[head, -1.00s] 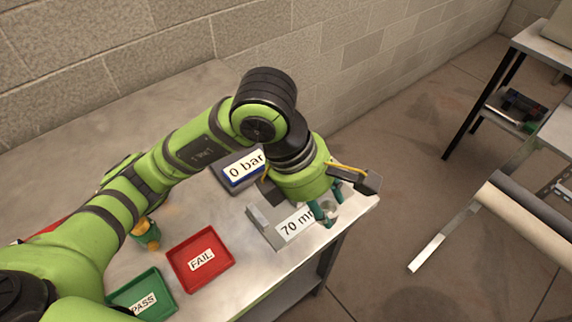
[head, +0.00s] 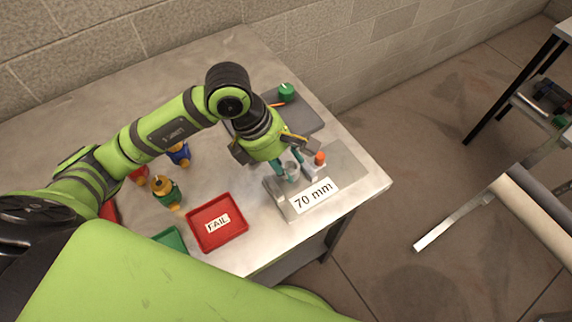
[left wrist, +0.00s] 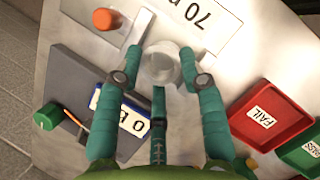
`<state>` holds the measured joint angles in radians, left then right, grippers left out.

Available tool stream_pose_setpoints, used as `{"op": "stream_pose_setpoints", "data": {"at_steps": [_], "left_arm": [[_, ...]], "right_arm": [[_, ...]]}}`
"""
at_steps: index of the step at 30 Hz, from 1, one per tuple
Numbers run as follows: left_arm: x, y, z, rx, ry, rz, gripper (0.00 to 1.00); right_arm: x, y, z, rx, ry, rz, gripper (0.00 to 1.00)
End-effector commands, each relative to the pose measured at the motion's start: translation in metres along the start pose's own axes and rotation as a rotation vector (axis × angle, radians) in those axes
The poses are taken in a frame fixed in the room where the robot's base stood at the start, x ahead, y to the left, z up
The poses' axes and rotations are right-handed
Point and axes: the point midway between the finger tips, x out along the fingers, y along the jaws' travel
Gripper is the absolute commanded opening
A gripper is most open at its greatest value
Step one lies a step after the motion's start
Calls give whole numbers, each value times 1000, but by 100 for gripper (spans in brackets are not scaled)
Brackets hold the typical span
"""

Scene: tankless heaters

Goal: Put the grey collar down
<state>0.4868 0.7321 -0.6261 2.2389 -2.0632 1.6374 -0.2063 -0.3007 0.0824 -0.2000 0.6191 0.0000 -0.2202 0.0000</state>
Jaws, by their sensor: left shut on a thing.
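The grey collar (head: 291,170) is a short pale ring held between the fingertips of my left gripper (head: 289,166). I cannot tell whether the collar touches the plate. My right gripper is not in view.
An orange-capped part (head: 320,158) stands close right of the collar. A dark grey plate with a green knob (head: 287,92) lies behind. A red FAIL tray (head: 217,222), a green tray (head: 171,239) and several coloured fittings (head: 167,192) are on the left. The table's right edge is near.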

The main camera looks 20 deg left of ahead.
Motion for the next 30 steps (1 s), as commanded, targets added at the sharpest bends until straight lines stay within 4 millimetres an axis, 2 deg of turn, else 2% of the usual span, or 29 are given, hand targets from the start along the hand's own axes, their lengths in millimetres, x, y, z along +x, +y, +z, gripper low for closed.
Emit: {"op": "stream_pose_setpoints", "data": {"at_steps": [6,17,18,19,20,30], "left_arm": [[25,-2,-10,-2,1,-4,2],[30,-1,-12,0,0,-1,2],[30,-1,-12,0,1,-1,44],[29,-1,-12,0,1,-2,56],[29,-1,-11,0,1,-2,64],[28,-1,-11,0,1,-2,64]], "right_arm": [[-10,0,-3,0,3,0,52],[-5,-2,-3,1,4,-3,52],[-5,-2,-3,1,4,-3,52],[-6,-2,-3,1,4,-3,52],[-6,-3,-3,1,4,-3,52],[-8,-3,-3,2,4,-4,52]]}}
